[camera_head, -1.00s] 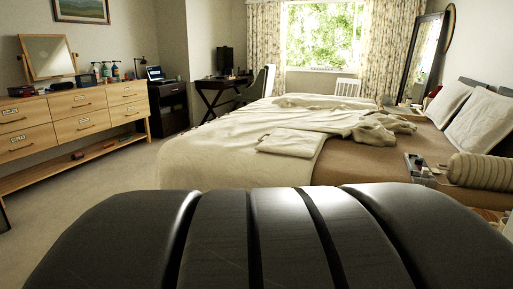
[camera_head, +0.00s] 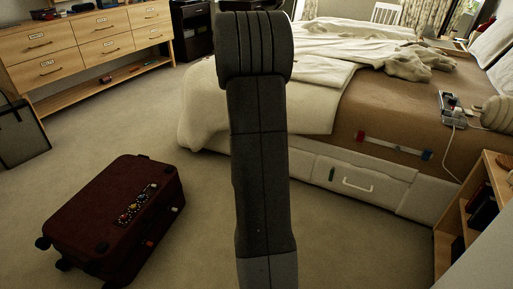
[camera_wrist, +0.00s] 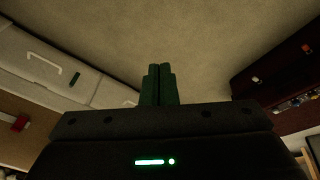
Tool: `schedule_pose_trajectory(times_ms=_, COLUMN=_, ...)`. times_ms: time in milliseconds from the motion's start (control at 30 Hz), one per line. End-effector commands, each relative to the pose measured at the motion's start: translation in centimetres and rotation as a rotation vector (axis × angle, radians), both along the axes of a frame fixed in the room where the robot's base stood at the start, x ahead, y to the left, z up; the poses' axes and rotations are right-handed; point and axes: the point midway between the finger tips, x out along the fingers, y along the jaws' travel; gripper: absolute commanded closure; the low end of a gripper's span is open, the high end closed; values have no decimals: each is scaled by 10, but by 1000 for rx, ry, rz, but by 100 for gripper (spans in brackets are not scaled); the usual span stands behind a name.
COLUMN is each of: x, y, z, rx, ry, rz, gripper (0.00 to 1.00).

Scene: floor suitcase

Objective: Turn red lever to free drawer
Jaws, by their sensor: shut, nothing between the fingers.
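A white drawer front (camera_head: 385,192) with a white bar handle (camera_head: 357,187) is in the bed's base and looks shut. A small dark green upright piece (camera_head: 332,174) is on the front left of the handle; it also shows in the wrist view (camera_wrist: 75,78). A red piece (camera_head: 361,137) sits at one end of a pale strip on the brown side of the bed, with a blue piece at the other end. I cannot tell whether it is the lever. My gripper (camera_wrist: 159,85) is shut and empty, pointing over bare carpet, apart from the drawer.
A dark red suitcase (camera_head: 115,215) lies on the carpet at the left, with small items on top. A wooden shelf unit (camera_head: 478,205) stands at the right, near the drawer. A wooden dresser (camera_head: 85,50) is at the back left. Carpet between suitcase and bed is free.

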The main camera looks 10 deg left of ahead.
Motion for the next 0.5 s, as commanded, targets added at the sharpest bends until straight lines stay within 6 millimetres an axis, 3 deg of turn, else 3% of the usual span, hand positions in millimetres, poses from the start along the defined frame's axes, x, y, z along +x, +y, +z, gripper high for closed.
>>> schedule_pose_trajectory(times_ms=200, x=44, y=65, z=-63, rx=137, ry=-34, rz=31, gripper=100)
schedule_pose_trajectory(times_ms=333, x=58, y=104, z=-104, rx=230, ry=-45, rz=43, gripper=100)
schedule_pose_trajectory(times_ms=500, x=62, y=153, z=-161, rx=358, ry=-39, rz=53, gripper=100)
